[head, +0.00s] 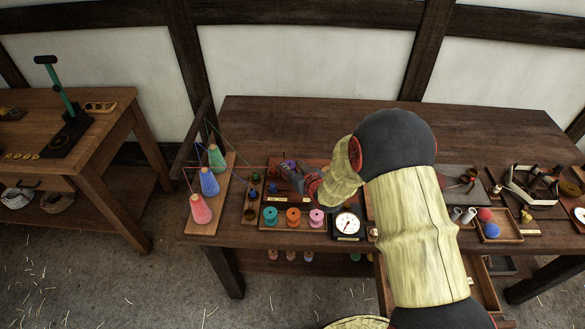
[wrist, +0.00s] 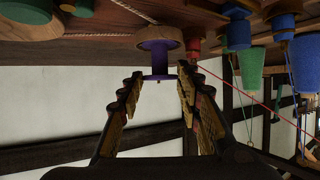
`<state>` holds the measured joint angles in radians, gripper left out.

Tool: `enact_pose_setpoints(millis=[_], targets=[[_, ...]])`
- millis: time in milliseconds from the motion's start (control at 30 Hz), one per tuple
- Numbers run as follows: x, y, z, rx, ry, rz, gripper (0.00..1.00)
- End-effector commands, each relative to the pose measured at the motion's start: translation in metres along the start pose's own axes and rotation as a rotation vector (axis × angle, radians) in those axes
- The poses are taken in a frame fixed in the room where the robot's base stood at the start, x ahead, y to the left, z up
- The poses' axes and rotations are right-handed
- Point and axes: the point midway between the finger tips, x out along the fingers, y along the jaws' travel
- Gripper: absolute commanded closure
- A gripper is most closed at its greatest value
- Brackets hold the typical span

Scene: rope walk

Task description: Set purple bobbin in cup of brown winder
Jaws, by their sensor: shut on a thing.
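The purple bobbin (wrist: 158,62) is upright between the fingertips of my gripper (wrist: 161,75) in the wrist view, which shows the scene upside down. My fingers are shut on its purple end. A tan wooden disc (wrist: 160,36) is at its other end, close to the board; I cannot tell whether it is part of the bobbin or the cup. In the head view my gripper (head: 289,168) is over the back of the bobbin board, with a bit of purple at its fingers. The brown winder cannot be told apart with certainty.
Teal (head: 270,215), orange (head: 293,216) and pink (head: 316,217) bobbins stand in front of my gripper, beside a dial gauge (head: 347,224). Pink, blue and green yarn cones (head: 208,182) stand to the left with taut threads. Small coloured pegs (head: 255,177) are close by.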

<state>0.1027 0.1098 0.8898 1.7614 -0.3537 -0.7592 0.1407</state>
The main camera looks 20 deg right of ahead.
Motion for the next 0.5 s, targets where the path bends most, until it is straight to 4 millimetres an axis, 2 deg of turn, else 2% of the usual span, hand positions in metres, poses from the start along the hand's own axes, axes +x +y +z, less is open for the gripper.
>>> enact_pose_setpoints(millis=[100, 133, 433, 500], targets=[[0.0018, -0.0001, 0.0042, 0.0, -0.001, 0.0, 0.84], [0.0015, -0.0001, 0.0039, 0.0, -0.001, 0.0, 0.64], [0.0011, -0.0001, 0.0032, 0.0, -0.001, 0.0, 0.47], [0.0011, -0.0001, 0.0032, 0.0, -0.001, 0.0, 0.47]])
